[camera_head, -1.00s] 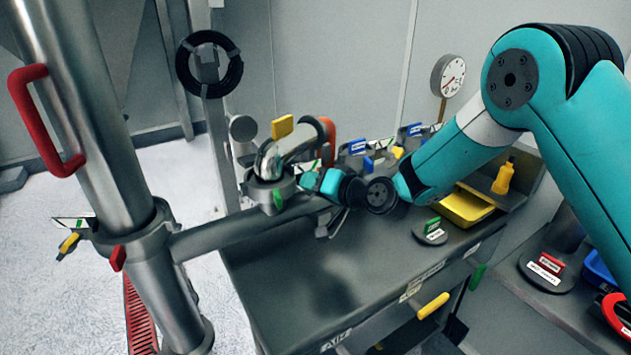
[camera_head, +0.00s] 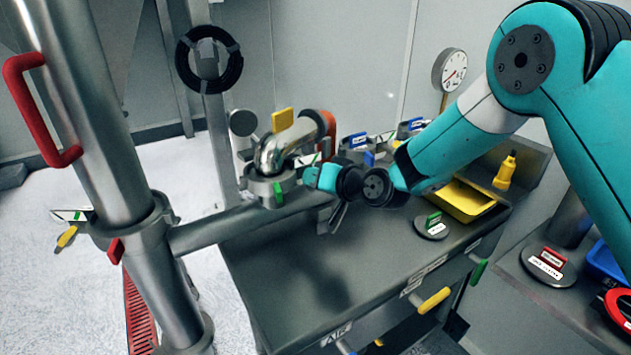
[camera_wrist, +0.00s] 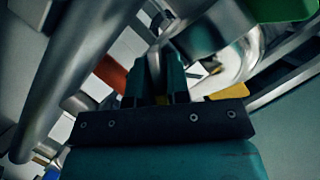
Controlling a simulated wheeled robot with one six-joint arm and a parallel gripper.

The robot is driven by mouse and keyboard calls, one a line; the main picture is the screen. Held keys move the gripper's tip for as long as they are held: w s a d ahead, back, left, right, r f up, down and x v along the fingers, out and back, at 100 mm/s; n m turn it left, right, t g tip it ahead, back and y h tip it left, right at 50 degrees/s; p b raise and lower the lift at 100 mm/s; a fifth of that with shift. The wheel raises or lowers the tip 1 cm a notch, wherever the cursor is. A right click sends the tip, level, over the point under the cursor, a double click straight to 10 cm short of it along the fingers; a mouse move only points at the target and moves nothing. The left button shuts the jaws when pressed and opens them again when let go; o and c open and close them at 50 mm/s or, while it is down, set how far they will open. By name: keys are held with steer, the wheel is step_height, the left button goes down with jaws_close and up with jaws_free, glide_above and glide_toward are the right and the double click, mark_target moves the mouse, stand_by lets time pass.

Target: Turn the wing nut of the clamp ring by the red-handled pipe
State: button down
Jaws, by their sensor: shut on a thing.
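The thick upright pipe with a red handle (camera_head: 40,110) stands at left. A clamp ring (camera_head: 140,222) with a red tab (camera_head: 115,250) is around it. A second clamp ring (camera_head: 268,188) with a green tab (camera_head: 279,195) sits under a shiny pipe elbow (camera_head: 290,140), which has an orange-red handle beside it. My gripper (camera_head: 307,177) is right beside this second ring, far from the upright pipe. In the wrist view, my gripper (camera_wrist: 163,60) is shut on a thin grey metal piece. It looks like a wing nut, but its outline is partly hidden by the fingers.
A grey bench (camera_head: 290,280) lies below my arm. A yellow tray (camera_head: 462,202), a yellow bottle (camera_head: 505,172) and a round gauge (camera_head: 450,70) are at its right. A horizontal pipe (camera_head: 225,230) runs from the upright pipe toward the second ring. Bare floor shows behind the upright pipe.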

steer(key=n+t+h+b, duration=0.1)
steer(key=n+h+b, duration=0.1)
steer(key=n+b, duration=0.1)
steer(key=shift+f, duration=0.15)
steer(key=n+t+h+b, duration=0.1)
steer(key=n+b, duration=0.1)
steer(key=b, duration=0.1)
steer(key=shift+n+h, duration=0.3)
steer(key=n+t+h+b, duration=0.1)
steer(key=n+b, duration=0.2)
steer(key=b, duration=0.1)
steer(key=shift+t+h, duration=0.3)
steer(key=shift+h, duration=0.1)
steer(key=shift+n+t+h+b, duration=0.3)
steer(key=shift+n+b, duration=0.4)
steer(key=shift+n, duration=0.2)
steer(key=c, duration=1.2)
jaws_free()
steer(key=shift+d, duration=0.1)
